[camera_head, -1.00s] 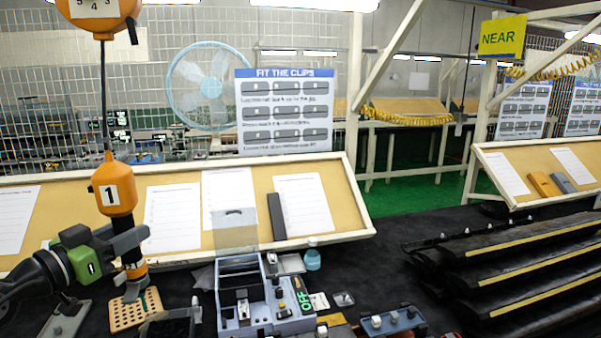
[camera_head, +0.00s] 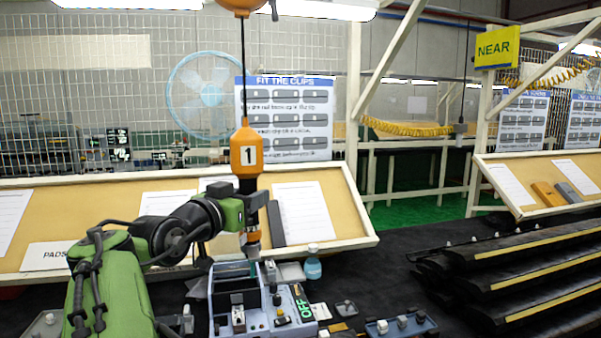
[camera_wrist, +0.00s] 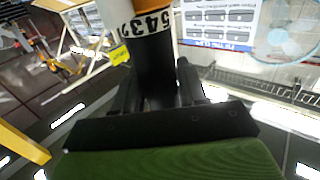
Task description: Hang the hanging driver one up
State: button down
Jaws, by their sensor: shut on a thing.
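The hanging driver one is an orange and black tool with a "1" label (camera_head: 248,155), upright on a dark cord below an orange reel (camera_head: 243,5). My gripper (camera_head: 250,203) is shut on its dark lower body, above the grey fixture box. In the wrist view the driver's dark barrel (camera_wrist: 155,75) stands between the two fingers of my gripper (camera_wrist: 157,88). The driver's tip is partly hidden by the fixture.
A slanted board with papers (camera_head: 340,200) rises behind. Long black trim parts (camera_head: 530,265) lie stacked at the right.

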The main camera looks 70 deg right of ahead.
jog(key=s+d+r+p, duration=0.1)
jog(key=s+d+r, duration=0.1)
jog(key=s+d, duration=0.5)
jog(key=shift+s+d, duration=0.15)
jog(key=shift+s, duration=0.5)
grip_release()
dwell(0.5)
dwell(0.3)
jog(key=w+a+r+b, duration=0.1)
jog(key=a+r+b, duration=0.1)
jog(key=a, duration=0.8)
jog(key=shift+w, duration=0.3)
dwell(0.8)
